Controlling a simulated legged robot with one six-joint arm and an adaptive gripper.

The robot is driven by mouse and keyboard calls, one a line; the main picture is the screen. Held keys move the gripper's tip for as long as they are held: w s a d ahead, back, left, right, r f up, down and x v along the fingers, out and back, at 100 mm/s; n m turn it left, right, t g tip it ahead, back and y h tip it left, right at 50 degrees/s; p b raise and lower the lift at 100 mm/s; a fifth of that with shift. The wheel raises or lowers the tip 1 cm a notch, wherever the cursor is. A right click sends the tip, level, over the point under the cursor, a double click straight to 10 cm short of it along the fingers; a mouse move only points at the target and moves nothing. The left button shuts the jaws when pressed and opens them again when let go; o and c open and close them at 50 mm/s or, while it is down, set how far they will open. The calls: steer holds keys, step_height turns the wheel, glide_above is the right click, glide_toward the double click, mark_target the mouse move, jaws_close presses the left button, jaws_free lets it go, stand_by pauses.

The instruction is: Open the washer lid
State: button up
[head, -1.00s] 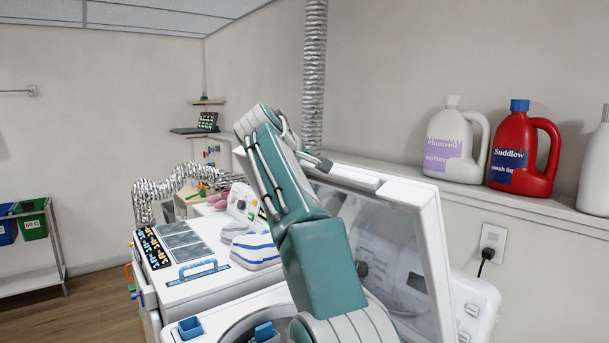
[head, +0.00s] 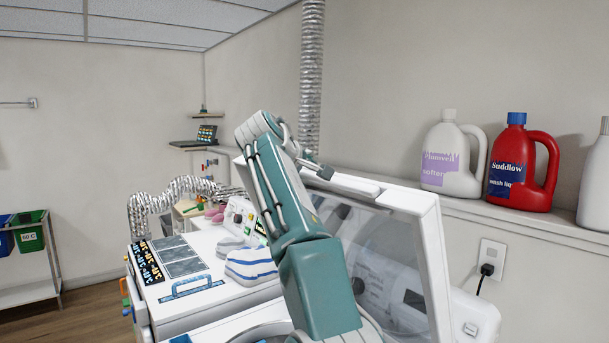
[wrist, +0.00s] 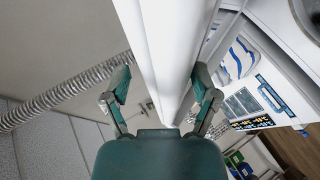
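The washer lid (head: 425,215) is a white frame with a clear window. It stands raised and tilted back above the washer body (head: 225,330), whose round opening partly shows at the bottom edge of the head view. My gripper (wrist: 160,95) is at the lid's upper edge. In the wrist view its two fingers are spread, one on each side of the white lid edge (wrist: 165,45). I cannot tell whether either finger touches it. In the head view my arm hides part of the lid and the opening, and the fingertips show only in part.
A white machine (head: 190,265) with a blue handle stands to the left, with striped cloth (head: 250,265) on it. A white softener jug (head: 450,155) and a red wash jug (head: 520,170) stand on the ledge behind. A silver duct (head: 311,80) rises at the back.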

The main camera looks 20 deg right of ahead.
steer(key=shift+w+f, duration=0.1)
steer(key=shift+f, duration=0.05)
steer(key=shift+a, duration=0.1)
steer(key=v, duration=1.2)
